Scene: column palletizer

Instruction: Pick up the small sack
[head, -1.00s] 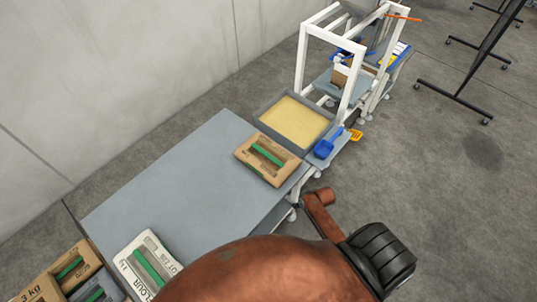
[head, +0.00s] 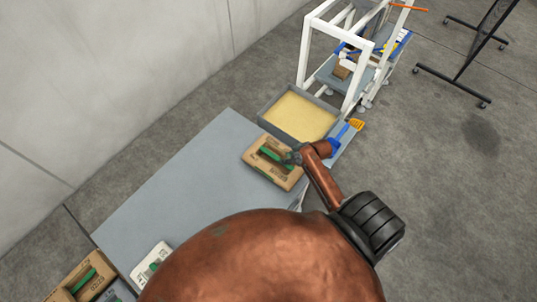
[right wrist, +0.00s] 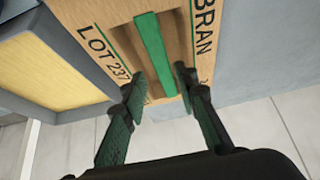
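A brown paper sack (head: 287,179) with a green handle strip lies flat at the far right end of the grey table. In the right wrist view this sack (right wrist: 98,30) shows the words "BRAN" and "LOT 237", and its green handle (right wrist: 153,52) runs down the middle. My right gripper (head: 291,157) is over the sack's right part. In the wrist view my right gripper (right wrist: 162,84) is open, with one finger on each side of the handle's near end. Whether the fingers touch the sack is unclear. My left gripper is out of view.
The grey table (head: 190,190) is bare in its middle. A white flour sack (head: 143,262) and a brown sack (head: 68,286) lie at its near left.

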